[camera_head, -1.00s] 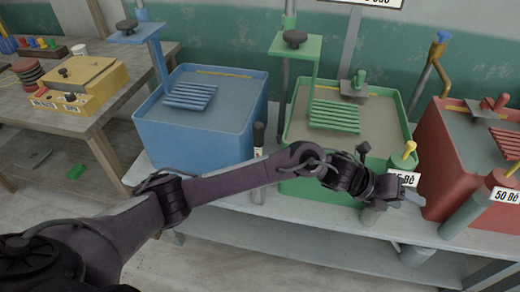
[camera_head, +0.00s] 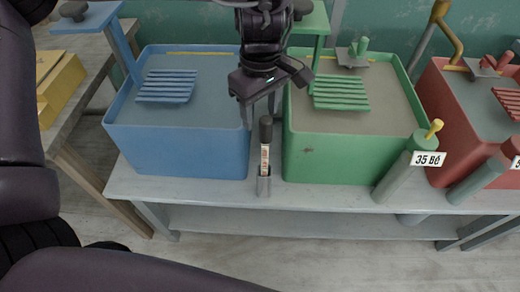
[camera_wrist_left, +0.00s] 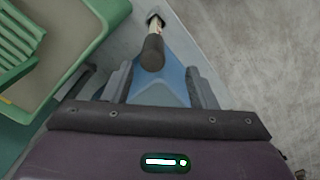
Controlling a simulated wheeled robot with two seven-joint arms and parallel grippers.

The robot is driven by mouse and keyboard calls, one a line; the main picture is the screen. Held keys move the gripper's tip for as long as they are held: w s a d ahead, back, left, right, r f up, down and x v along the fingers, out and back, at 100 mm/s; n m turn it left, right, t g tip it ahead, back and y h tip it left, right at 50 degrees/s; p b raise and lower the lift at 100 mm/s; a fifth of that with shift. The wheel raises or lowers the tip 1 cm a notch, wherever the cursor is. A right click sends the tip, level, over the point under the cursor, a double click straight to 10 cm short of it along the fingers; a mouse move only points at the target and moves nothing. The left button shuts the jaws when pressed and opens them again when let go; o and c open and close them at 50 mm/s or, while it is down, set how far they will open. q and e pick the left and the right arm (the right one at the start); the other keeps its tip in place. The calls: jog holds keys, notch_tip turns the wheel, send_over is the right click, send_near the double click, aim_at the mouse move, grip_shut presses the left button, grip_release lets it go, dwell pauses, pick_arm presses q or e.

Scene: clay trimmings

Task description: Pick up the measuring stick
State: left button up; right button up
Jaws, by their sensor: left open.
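The measuring stick (camera_head: 265,157) stands upright in a small grey holder (camera_head: 263,186) on the bench, between the blue and green tubs. It has a black top and a pale marked shaft. My left gripper (camera_head: 262,108) is open and points down just above the stick's black top. In the left wrist view the stick's dark top (camera_wrist_left: 152,53) shows ahead of the two spread fingers (camera_wrist_left: 159,78), near the gap between them. Nothing is between the fingers. My right gripper is not seen.
The blue tub (camera_head: 180,150) and green tub (camera_head: 340,160) flank the stick closely. A grey cylinder labelled 35 Bé (camera_head: 398,175) leans at the green tub's front right. A red tub (camera_head: 445,130) stands farther right. The bench's front strip (camera_head: 320,193) is mostly clear.

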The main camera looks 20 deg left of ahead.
aim_at(265, 133)
pick_arm(q)
jog(key=f, duration=0.5)
jog(key=d+f+p, duration=0.1)
jog(key=f, duration=0.1)
jog(key=shift+w+f, duration=0.2)
jog(key=shift+f, duration=0.1)
grip_shut()
